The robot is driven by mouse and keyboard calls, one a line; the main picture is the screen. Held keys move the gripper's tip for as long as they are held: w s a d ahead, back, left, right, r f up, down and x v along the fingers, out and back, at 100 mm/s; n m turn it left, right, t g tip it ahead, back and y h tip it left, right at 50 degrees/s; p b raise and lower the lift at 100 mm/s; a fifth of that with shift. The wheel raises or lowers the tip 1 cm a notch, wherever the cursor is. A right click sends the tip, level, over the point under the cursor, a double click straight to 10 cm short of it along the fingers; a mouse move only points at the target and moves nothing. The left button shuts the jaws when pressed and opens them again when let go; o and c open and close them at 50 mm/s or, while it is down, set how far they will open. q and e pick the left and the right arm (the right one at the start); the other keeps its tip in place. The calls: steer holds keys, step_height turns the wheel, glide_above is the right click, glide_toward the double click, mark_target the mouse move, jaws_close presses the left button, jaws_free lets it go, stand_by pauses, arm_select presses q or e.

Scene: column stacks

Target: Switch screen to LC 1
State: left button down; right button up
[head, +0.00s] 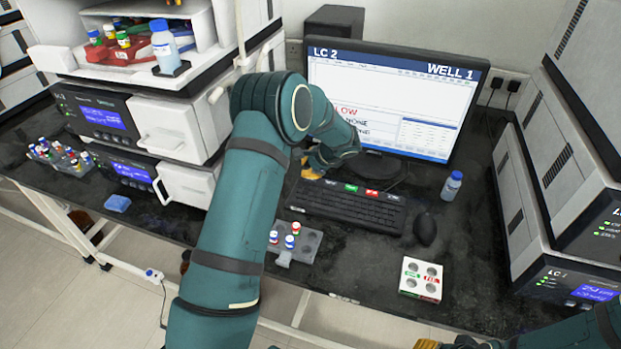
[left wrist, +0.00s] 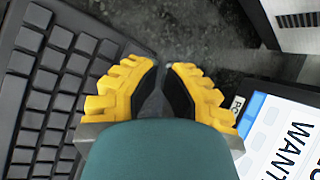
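The monitor (head: 385,95) shows "LC 2" at its top left and "WELL 1" at its top right; red text on it is partly hidden by my left arm. The black keyboard (head: 345,208) lies in front of it, with small labels along its far edge, one green and one red. My left gripper (head: 312,172) is at the keyboard's far left corner, below the screen. In the left wrist view its yellow fingers (left wrist: 162,75) come together at the tips with nothing between them, beside the keyboard (left wrist: 45,90). My right gripper (head: 428,344) barely shows at the bottom edge.
A black mouse (head: 425,229) and a blue-capped bottle (head: 452,186) stand right of the keyboard. A white vial block (head: 421,279) and a grey rack with vials (head: 298,242) are in front. Instrument stacks (head: 150,120) flank the bench.

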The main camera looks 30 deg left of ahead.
arm_select(q)
steer(key=shift+f, duration=0.25)
stand_by(0.6)
steer(key=shift+r+p, duration=0.45)
steer(key=shift+r, duration=0.4)
steer(key=shift+r, duration=0.1)
steer(key=shift+r+p, duration=1.6)
steer(key=shift+r, duration=0.8)
